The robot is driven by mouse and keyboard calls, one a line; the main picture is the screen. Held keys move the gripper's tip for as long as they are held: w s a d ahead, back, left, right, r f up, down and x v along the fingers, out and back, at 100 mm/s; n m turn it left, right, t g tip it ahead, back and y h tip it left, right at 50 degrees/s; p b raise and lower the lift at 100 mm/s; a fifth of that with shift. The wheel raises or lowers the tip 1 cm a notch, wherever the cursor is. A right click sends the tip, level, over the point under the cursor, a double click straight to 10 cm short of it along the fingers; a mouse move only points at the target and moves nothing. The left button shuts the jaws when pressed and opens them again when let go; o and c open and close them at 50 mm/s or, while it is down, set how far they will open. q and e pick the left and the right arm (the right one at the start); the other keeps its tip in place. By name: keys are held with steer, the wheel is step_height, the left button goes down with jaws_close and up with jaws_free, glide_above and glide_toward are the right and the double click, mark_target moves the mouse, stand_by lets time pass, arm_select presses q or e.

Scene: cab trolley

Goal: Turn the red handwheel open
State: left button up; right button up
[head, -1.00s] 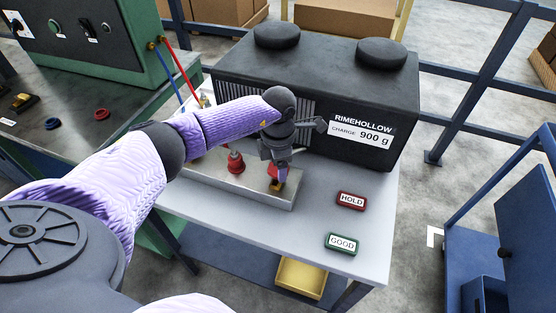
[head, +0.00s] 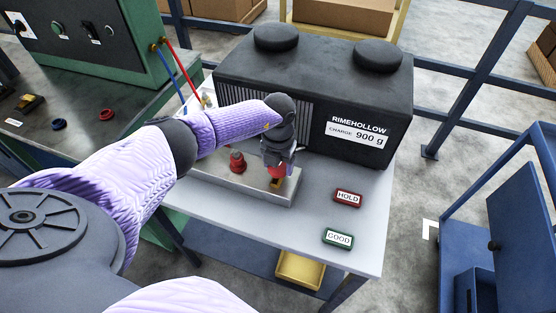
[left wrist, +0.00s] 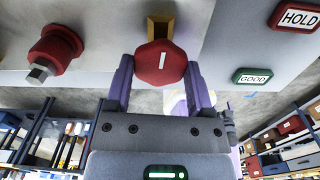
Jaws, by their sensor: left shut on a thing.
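The red handwheel (left wrist: 160,64) shows in the left wrist view as a red knob with a white bar mark, on a brass stem. The bar stands nearly upright in that picture. My left gripper (left wrist: 160,80) has a finger on each side of the handwheel and is shut on it. In the head view my left gripper (head: 278,165) points down over the metal block (head: 240,192), and the handwheel (head: 276,174) is partly hidden under it. My right gripper is not in view.
A red fitting (head: 236,161) stands left of the handwheel, and it also shows in the left wrist view (left wrist: 55,48). A black RIMEHOLLOW unit (head: 315,95) stands behind. HOLD (head: 347,198) and GOOD (head: 338,238) tags lie on the clear right part of the trolley top (head: 300,228).

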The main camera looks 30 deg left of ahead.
arm_select(q)
steer(key=shift+w+n, duration=0.1)
steer(key=shift+n, duration=0.6)
steer(key=o, duration=1.2)
step_height(320, 180, up, 10)
steer(key=p, duration=0.3)
steer(key=shift+f, duration=0.1)
